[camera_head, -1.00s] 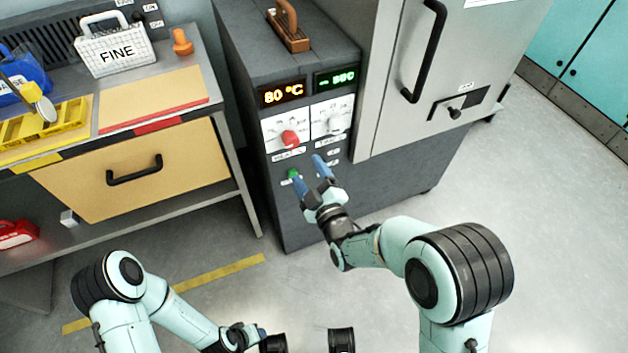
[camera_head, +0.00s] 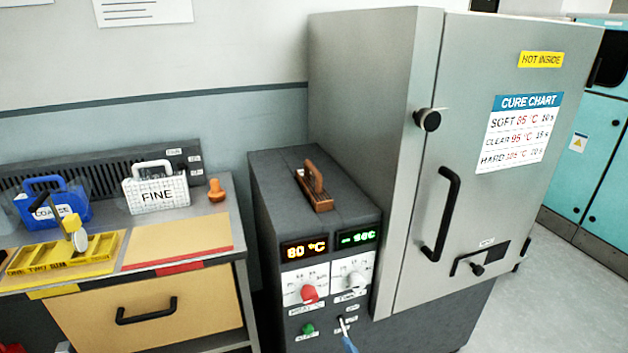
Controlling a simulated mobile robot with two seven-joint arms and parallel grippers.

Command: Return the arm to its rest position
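My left gripper and arm are not in view. The cabinet also has a red knob (camera_head: 309,293), a white knob (camera_head: 355,281), a green button (camera_head: 308,329), an orange temperature display (camera_head: 304,249) and a green display (camera_head: 357,238).
The closed grey oven (camera_head: 375,95) with a black handle (camera_head: 441,215) stands right of the cabinet. A brown-handled block (camera_head: 314,190) lies on the cabinet. At left, a bench holds a FINE basket (camera_head: 157,190), a blue COARSE basket (camera_head: 50,206) and a yellow tray (camera_head: 60,262). Floor shows at right.

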